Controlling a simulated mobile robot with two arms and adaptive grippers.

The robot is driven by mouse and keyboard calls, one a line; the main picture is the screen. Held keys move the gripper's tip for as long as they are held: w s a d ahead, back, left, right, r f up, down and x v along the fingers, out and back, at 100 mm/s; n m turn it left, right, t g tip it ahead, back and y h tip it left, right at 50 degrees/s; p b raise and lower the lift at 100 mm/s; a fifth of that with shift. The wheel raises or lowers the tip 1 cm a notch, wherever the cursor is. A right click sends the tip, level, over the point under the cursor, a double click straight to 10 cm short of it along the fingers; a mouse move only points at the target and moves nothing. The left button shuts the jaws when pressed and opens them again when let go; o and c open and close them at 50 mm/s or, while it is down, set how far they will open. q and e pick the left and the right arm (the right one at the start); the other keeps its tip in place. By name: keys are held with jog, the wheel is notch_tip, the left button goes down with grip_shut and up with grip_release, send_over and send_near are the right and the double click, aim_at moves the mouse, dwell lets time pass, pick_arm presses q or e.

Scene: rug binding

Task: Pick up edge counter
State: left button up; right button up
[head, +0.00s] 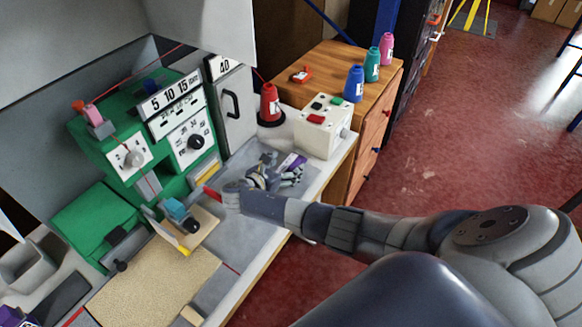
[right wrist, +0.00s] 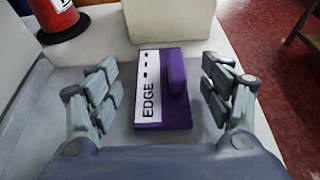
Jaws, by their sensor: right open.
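The edge counter (right wrist: 163,92) is a purple block with a white face lettered EDGE. It lies on the table between the two open fingers of my right gripper (right wrist: 160,98) in the right wrist view, with a clear gap on each side. In the head view, the edge counter (head: 291,163) shows as a small purple and white patch just beyond my right gripper (head: 278,174), partly hidden by it. My right gripper is open and empty. My left gripper is not in view.
A white box with coloured buttons (head: 323,132) stands just behind the edge counter. A red thread cone (head: 270,104) stands to its left. The green machine (head: 150,130) fills the left. A wooden cabinet (head: 345,75) with several thread cones stands behind.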

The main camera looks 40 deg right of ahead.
jog(key=c, duration=1.2)
